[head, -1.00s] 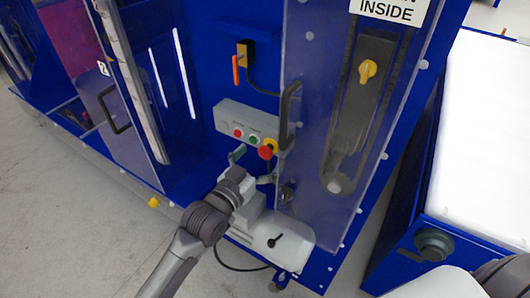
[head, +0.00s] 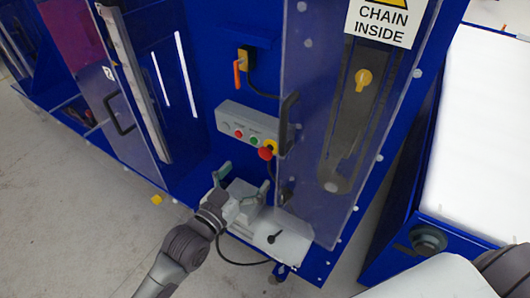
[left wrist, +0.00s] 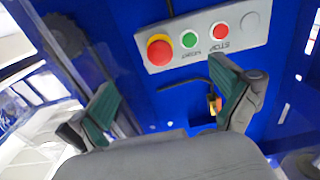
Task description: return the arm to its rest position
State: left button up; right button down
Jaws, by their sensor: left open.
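My left gripper (head: 241,180) is open and empty in the head view, its two green-padded fingers spread below the grey control box (head: 247,122). In the left wrist view, the open fingers of my left gripper (left wrist: 167,100) stand apart with the blue panel and control box (left wrist: 208,36) beyond them. The box carries a red emergency knob (left wrist: 160,50), a green button (left wrist: 190,39) and a red button (left wrist: 220,30). The fingers look apart from the box. My right gripper does not show; only part of an arm is at the lower right of the head view.
A clear door with a black handle (head: 288,122) stands right of the box. A grey ledge (head: 285,240) with a small black knob lies beside my left gripper. A blue cabinet with a white top (head: 485,140) is at the right. Floor (head: 70,220) is open at lower left.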

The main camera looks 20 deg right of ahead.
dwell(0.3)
pick_arm(q)
jog(key=s+a+f+n+g+y, duration=0.1)
jog(key=s+a+f+n+y, duration=0.3)
jog(key=a, duration=0.5)
jog(key=s+a+f+n+g+y, duration=0.1)
jog(key=s+a+f+g+y, duration=0.1)
jog(key=s+a+f+y, duration=0.55)
jog(key=s+a+f+n+g+y, duration=0.1)
jog(key=s+a+n+g, duration=0.1)
jog(key=s+a, duration=0.5)
jog(key=s+a+f+n+g+y, duration=0.1)
jog(key=s+a+f+g+y, duration=0.15)
jog(key=s+a, duration=0.45)
notch_tip(320, 180, down, 27)
jog(key=a+g+h, duration=0.1)
jog(key=a+g, duration=0.1)
jog(key=s+a+f, duration=0.3)
jog(key=s+f, duration=1.1)
jog(key=s, duration=0.1)
jog(key=shift+s+b, duration=0.2)
jog(key=shift+b, duration=0.2)
jog(key=shift+g, duration=0.25)
